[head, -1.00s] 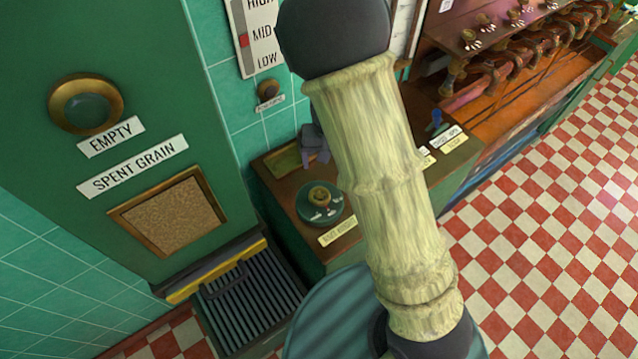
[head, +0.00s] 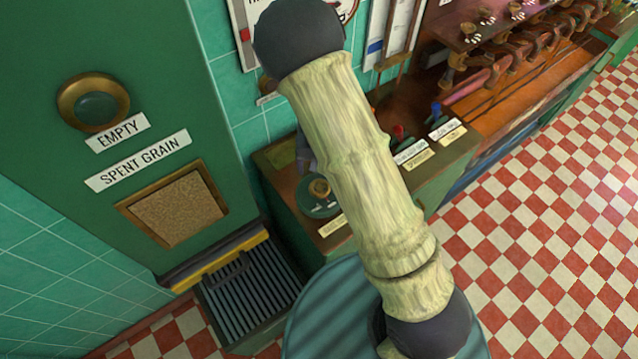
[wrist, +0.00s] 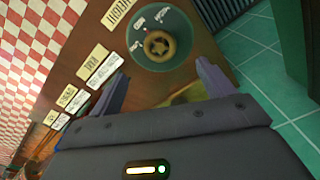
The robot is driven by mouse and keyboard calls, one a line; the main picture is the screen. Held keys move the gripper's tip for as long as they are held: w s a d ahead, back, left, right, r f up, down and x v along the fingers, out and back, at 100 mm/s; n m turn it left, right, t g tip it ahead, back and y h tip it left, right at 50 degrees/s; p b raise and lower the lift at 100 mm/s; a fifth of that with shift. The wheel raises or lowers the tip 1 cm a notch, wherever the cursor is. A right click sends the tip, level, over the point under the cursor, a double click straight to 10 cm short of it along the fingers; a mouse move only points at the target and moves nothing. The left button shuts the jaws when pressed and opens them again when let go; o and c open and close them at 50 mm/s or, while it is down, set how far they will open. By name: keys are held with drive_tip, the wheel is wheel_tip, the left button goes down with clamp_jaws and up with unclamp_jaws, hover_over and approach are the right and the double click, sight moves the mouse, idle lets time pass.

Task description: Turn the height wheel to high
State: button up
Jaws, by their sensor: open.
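In the head view my gripper (head: 303,155) is mostly hidden behind my arm. A wall gauge (head: 243,50) has a red marker; its words are now mostly covered by my arm.
A small wall knob (head: 265,86) is partly hidden by my arm. Red (head: 399,132) and blue (head: 436,109) levers stand on the counter (head: 455,152) to the right. A green spent grain cabinet (head: 60,190) and a dark grate (head: 250,300) are at left. Checkered floor is clear at right.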

sight(319, 188)
wheel_tip(319, 188, down, 11)
drive_tip(key=shift+p, duration=0.8)
drive_tip(key=shift+c, duration=0.4)
drive_tip(key=c, duration=0.9)
drive_tip(key=shift+m, duration=0.3)
drive_tip(key=m, duration=0.4)
drive_tip(key=shift+b, duration=0.3)
drive_tip(key=m, duration=0.5)
drive_tip(key=shift+a, duration=0.1)
drive_tip(key=shift+m, duration=0.3)
drive_tip(key=o, duration=1)
